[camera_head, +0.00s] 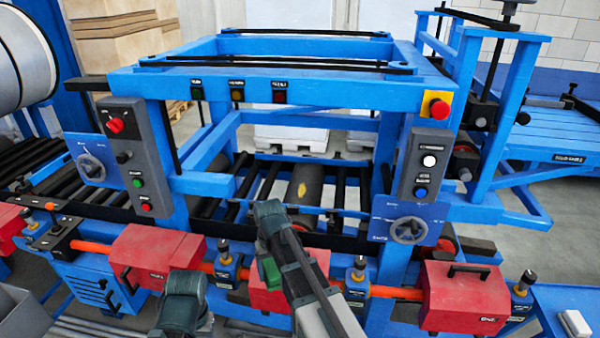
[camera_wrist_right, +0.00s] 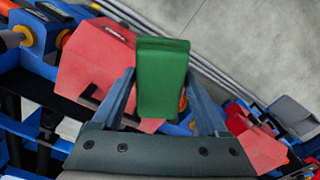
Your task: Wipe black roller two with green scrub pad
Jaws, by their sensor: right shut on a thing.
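The green scrub pad (camera_wrist_right: 162,85) is held between the two fingers of my right gripper (camera_wrist_right: 160,75). In the head view the pad (camera_head: 271,273) shows at the left side of my right gripper (camera_head: 268,262), above the red housings at the machine's front. Several black rollers (camera_head: 247,186) lie inside the blue frame, behind and apart from the pad. A thicker dark roller (camera_head: 306,176) among them bears a yellow patch (camera_head: 301,190). I cannot tell which is black roller two. My left gripper (camera_head: 182,303) is low in the head view; its fingers cannot be made out.
Blue frame posts and a top beam (camera_head: 280,82) surround the roller bay. Control boxes (camera_head: 130,158) and (camera_head: 431,163) stand on both sides. Red housings (camera_head: 463,296) and an orange shaft (camera_head: 395,292) run along the front. The bay's front side is open above the dark rail.

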